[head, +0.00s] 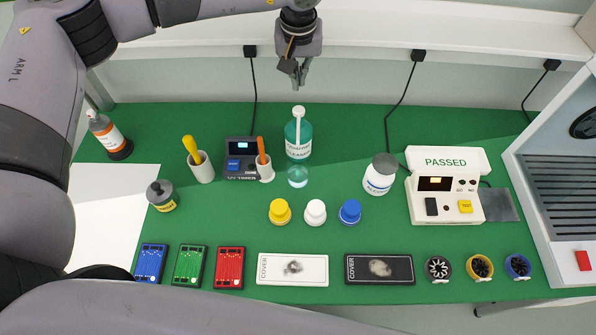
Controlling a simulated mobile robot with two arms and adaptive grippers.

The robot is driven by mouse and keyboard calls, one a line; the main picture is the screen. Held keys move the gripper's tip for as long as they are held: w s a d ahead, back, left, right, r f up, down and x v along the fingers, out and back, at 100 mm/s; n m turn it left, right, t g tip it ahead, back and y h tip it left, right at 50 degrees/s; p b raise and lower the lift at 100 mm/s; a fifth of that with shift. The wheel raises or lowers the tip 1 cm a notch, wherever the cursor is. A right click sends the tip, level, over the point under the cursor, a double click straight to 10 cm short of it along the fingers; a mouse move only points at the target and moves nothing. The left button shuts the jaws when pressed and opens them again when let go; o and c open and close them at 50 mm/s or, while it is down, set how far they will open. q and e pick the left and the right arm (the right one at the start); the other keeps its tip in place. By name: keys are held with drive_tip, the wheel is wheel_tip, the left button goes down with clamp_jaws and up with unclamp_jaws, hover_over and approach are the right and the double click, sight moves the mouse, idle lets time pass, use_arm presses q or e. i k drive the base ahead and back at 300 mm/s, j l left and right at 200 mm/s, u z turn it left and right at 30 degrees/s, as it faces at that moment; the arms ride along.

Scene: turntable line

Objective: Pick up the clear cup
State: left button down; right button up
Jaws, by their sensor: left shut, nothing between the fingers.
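The clear cup (298,175) appears as a small, see-through vessel standing on the green mat, directly in front of the teal cleaner bottle (298,135). Its outline is faint against the bottle and mat. My left gripper (299,80) points down in the air at the top middle, above the bottle's white nozzle in the picture. Its fingers are shut and empty, apart from the cup. My right gripper is not in view.
A UV timer (241,160) and an orange-handled tool in a white holder (266,172) stand left of the cup.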

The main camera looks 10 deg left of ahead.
sight(298, 178)
drive_tip(key=k+l, duration=0.15)
drive_tip(key=k, duration=0.35)
drive_tip(key=k+l, duration=0.15)
drive_tip(key=k, duration=0.35)
drive_tip(key=k+l, duration=0.15)
drive_tip(key=k, duration=0.3)
